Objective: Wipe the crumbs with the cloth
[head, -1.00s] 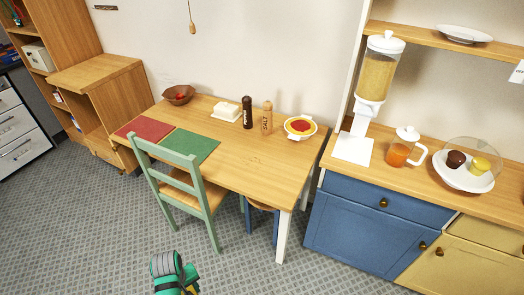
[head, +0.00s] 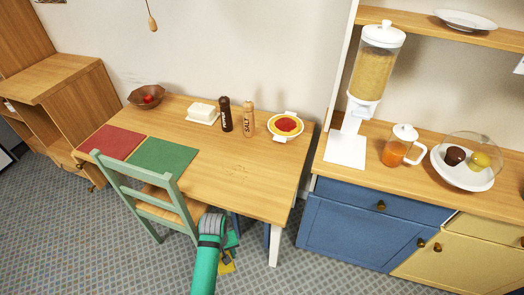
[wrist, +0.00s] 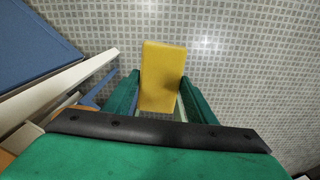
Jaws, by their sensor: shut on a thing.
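The yellow cloth (wrist: 162,72) is between the two green fingers of my gripper (wrist: 158,103) in the wrist view, over the grey floor. In the head view the cloth (head: 228,268) shows as a small yellow patch below my gripper (head: 228,254), in front of the table and lower than its top. Faint small marks that look like crumbs (head: 238,172) lie on the bare wood of the table (head: 215,178), right of the green mat. The gripper is apart from them. The arm partly hides the fingers in the head view.
A green chair (head: 150,195) stands close left of my arm. On the table are a red mat (head: 112,141), green mat (head: 163,158), bowl (head: 147,97), butter dish (head: 202,113), pepper (head: 225,115) and salt mills (head: 249,118), and a dish (head: 285,126). A blue cabinet (head: 357,232) stands right.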

